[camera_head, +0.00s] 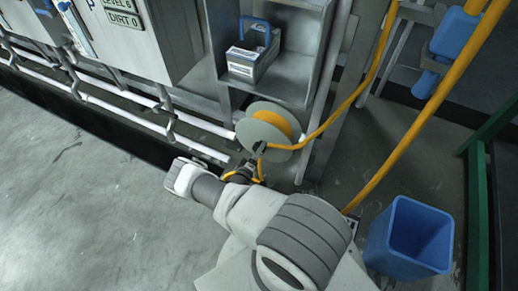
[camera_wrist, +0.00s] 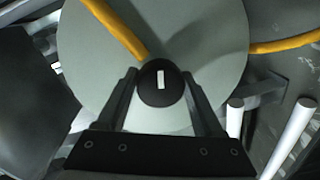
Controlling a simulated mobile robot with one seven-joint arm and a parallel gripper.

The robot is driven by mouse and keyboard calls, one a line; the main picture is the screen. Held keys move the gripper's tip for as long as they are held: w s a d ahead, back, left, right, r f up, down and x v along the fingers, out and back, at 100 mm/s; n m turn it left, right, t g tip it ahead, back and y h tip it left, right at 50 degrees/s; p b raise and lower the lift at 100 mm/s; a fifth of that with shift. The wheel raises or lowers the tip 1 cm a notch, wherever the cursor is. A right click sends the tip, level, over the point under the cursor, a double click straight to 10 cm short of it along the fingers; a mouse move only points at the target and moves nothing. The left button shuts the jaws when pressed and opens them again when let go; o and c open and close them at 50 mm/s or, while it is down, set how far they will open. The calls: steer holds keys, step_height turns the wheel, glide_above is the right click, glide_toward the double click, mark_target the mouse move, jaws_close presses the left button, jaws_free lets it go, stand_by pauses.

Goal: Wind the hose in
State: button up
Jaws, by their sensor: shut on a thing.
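The hose reel (camera_head: 252,134) has pale grey-green discs and stands low beside the metal frame, with yellow hose (camera_head: 278,121) wound between its discs. The hose leaves the reel at the right and rises steeply. In the wrist view the reel's disc (camera_wrist: 90,75) fills the middle, with yellow hose at upper left (camera_wrist: 112,25) and right (camera_wrist: 285,44). My gripper (camera_wrist: 160,90) is shut on a round black knob (camera_wrist: 158,98) with a white mark, in front of the disc. In the head view my gripper (camera_head: 260,150) is small and partly hidden at the reel's near face.
A metal shelf holds a box with a blue handle (camera_head: 248,62) above the reel. White pipes (camera_head: 130,93) run along the left. A blue bin (camera_head: 410,240) stands at lower right, with a yellow line (camera_head: 425,118) rising beside it. The floor at left is clear.

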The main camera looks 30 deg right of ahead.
steer(key=shift+m, duration=0.5)
stand_by(0.3)
steer(key=o, duration=1.4)
steer(key=shift+c, duration=0.2)
steer(key=shift+a, duration=0.2)
